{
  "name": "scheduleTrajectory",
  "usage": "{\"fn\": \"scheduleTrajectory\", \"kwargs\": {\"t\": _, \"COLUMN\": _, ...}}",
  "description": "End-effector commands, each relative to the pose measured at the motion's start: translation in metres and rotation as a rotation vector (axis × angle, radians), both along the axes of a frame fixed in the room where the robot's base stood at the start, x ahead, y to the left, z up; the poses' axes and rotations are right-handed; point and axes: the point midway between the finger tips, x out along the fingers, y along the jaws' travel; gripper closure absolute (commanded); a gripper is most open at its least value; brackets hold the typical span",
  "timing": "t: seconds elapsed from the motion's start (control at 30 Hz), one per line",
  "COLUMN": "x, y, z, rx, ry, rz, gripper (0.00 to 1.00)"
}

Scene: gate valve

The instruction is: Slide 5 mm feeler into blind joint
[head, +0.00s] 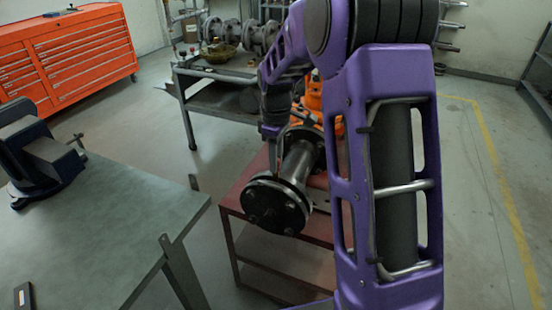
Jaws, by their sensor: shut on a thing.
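The blind joint (277,205) is the round, dark bolted flange pair at the near end of a grey pipe spool (299,160). My gripper (275,143) is small in the head view, pointing down just above and behind the top of this joint. It is shut on the feeler, of which only a thin sliver can be made out below the fingers. The feeler's tip and the gap between the flanges are too small and dark to tell whether the feeler is in the gap, touching the rim or apart from it.
The spool lies on a red cart (236,206). A green-topped bench (120,235) with a blue vise (40,160) stands at left. A dark table (222,85) with valve parts and an orange tool chest (70,55) stand behind. Floor at right is clear.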

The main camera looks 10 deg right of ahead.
Motion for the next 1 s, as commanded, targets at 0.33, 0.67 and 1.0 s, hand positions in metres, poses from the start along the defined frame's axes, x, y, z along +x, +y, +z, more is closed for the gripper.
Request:
{"fn": "scheduleTrajectory", "kwargs": {"t": 0.33, "x": 0.000, "y": 0.000, "z": -0.010, "rx": 0.000, "ry": 0.000, "rz": 0.000, "gripper": 1.00}}
{"fn": "scheduleTrajectory", "kwargs": {"t": 0.67, "x": 0.000, "y": 0.000, "z": -0.018, "rx": -0.001, "ry": -0.001, "rz": 0.000, "gripper": 1.00}}
{"fn": "scheduleTrajectory", "kwargs": {"t": 1.0, "x": 0.000, "y": 0.000, "z": -0.026, "rx": 0.000, "ry": 0.000, "rz": 0.000, "gripper": 1.00}}
